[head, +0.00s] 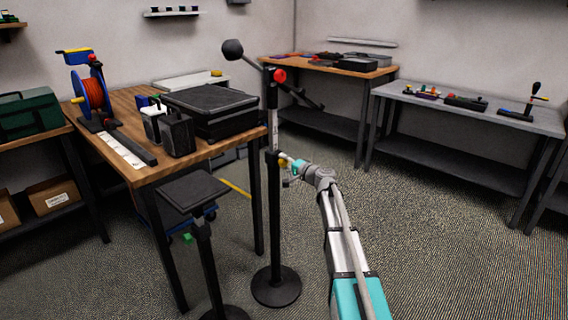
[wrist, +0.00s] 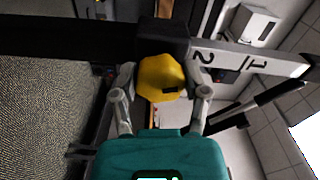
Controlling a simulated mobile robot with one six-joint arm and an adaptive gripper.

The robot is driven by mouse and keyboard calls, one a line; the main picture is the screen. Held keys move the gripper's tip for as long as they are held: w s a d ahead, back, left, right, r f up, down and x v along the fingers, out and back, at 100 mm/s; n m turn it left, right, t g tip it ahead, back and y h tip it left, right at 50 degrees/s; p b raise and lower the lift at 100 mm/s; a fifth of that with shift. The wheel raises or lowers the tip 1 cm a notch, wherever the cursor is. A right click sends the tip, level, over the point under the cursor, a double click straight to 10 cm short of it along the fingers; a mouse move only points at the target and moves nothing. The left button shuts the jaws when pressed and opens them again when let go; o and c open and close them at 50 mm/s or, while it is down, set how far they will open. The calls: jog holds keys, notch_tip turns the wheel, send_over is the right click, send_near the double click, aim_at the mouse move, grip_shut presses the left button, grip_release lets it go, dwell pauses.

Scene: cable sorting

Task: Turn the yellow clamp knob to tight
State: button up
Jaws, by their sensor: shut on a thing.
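The yellow clamp knob (wrist: 160,80) sits on a black collar (wrist: 163,38) on the upright stand, in the middle of the wrist view. It has a flat-sided shape and a dark mark on its lower right face. My gripper (wrist: 160,92) has one finger on each side of the knob and is shut on it. In the head view the knob (head: 282,163) is a small yellow spot partly hidden by my gripper (head: 290,165). The stand's black post (head: 274,220) is upright on a round base (head: 276,287). The knob's tightness cannot be told.
A numbered scale strip (wrist: 235,62) runs along the post beside the collar. A boom with a dark ball (head: 232,49) and a red knob (head: 279,76) tops the stand. A wooden table (head: 150,165) with a black case (head: 210,108) stands close left. Floor to the right is clear.

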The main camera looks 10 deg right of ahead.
jog(key=m, duration=0.4)
jog(key=shift+w, duration=0.1)
dwell(0.3)
jog(key=o, duration=1.1)
jog(key=shift+o, duration=0.2)
jog(key=shift+s, duration=0.2)
jog(key=v, duration=1.2)
jog(key=shift+w, duration=0.15)
